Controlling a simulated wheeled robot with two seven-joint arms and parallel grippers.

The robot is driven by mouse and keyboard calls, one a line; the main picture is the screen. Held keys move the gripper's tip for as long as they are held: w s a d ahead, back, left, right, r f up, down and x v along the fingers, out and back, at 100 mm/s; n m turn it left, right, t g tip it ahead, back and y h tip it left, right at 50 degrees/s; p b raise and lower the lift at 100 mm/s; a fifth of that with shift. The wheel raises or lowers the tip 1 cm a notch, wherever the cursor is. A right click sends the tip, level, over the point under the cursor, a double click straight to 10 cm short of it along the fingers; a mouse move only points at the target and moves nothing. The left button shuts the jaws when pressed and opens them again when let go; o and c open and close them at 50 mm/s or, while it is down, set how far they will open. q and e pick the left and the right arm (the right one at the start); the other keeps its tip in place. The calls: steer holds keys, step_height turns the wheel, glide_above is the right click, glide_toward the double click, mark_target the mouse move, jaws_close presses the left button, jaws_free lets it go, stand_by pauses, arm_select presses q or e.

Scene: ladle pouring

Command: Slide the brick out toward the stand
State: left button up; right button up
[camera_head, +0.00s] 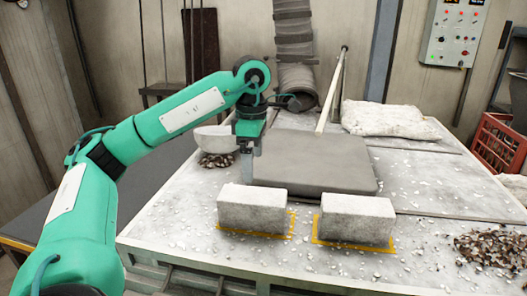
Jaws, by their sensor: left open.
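Two pale, rough bricks stand near the front of the table: a left brick (253,210) and a right brick (356,219). Each is beside or over a yellow floor outline, which shows along its edges. My left gripper (246,174) points down at the left edge of a thick grey slab (318,162), behind the left brick and apart from it. It is open, with no brick between its fingers. Whether it touches the slab I cannot tell. I cannot clearly identify a stand. My right gripper is not in view.
A white bowl (212,138) stands behind my left gripper, with dark chips beside it. A pale pole (333,92) rises behind the slab. A white sack (390,119) lies at the back right.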

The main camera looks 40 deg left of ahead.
mark_target(252, 195)
arm_select(q)
steer(key=shift+s+f+b, duration=0.2)
steer(key=shift+f+b, duration=0.2)
steer(key=shift+f, duration=0.25)
step_height(252, 195, down, 4)
steer(key=shift+f, duration=0.25)
step_height(252, 195, down, 6)
steer(key=shift+s+f+p, duration=0.1)
steer(key=shift+f+p, duration=0.15)
steer(key=shift+p, duration=0.45)
steer(key=shift+f, duration=0.65)
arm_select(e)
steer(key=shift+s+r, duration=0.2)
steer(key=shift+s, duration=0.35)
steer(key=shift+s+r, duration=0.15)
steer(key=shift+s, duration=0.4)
